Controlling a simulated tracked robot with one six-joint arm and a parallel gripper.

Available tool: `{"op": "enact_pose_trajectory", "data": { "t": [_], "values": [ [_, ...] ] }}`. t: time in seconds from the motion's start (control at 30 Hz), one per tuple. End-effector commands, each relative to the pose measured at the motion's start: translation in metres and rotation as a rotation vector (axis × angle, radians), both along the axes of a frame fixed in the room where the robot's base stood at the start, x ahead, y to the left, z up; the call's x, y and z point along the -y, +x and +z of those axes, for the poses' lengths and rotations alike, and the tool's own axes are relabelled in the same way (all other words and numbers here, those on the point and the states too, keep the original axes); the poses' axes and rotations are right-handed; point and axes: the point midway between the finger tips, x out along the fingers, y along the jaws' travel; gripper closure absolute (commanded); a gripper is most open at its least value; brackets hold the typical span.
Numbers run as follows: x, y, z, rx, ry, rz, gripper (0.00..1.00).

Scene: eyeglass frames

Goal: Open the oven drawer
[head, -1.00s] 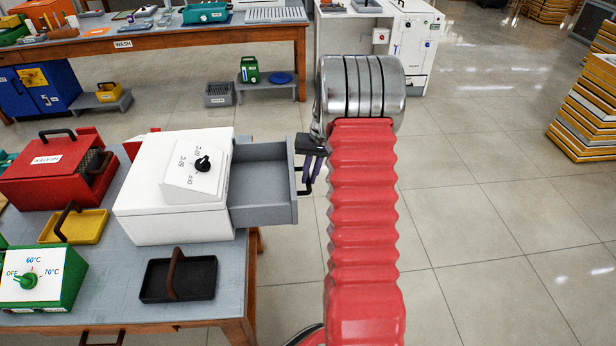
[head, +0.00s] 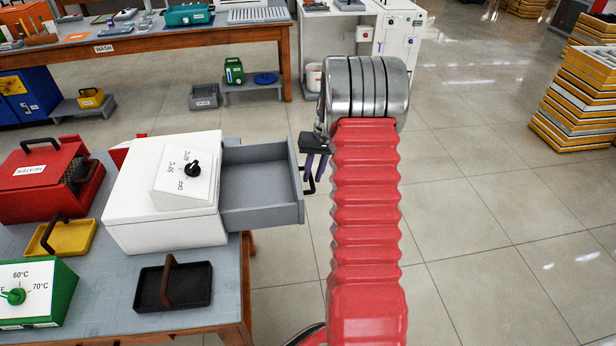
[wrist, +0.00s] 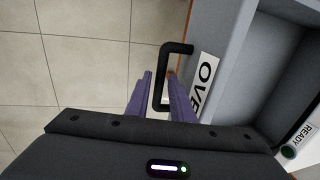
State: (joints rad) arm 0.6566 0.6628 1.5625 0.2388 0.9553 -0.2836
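The oven is a white box (head: 150,215) with a black dial on the table in the head view. Its grey drawer (head: 255,186) is pulled far out to the right, and its inside looks empty. The drawer's black handle (wrist: 161,75) is a bracket on the front beside the label. My gripper (head: 316,166) is at the drawer front. In the wrist view its purple fingers (wrist: 160,90) lie on either side of the handle bar, with a visible gap between them. They look open around the bar, not clamped. Part of the handle is hidden behind the fingers in the head view.
A red heater box (head: 45,180), a yellow tray (head: 70,240), a black tray (head: 150,291) and a green dial box (head: 40,292) share the table. Open floor (head: 480,210) lies to the right. Stacked crates (head: 575,105) stand at far right.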

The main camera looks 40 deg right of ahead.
Motion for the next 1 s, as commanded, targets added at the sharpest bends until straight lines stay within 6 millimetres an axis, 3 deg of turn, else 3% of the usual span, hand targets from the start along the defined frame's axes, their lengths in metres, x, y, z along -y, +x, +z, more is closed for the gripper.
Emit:
{"op": "enact_pose_trajectory", "data": {
  "t": [0.13, 0.53, 1.0],
  "values": [
    [0.000, 0.000, 0.000, -0.001, 0.000, 0.000, 0.69],
    [0.001, 0.000, 0.008, 0.000, 0.000, 0.001, 0.69],
    [0.013, -0.007, 0.079, 0.001, -0.002, 0.002, 0.69]
  ]
}}
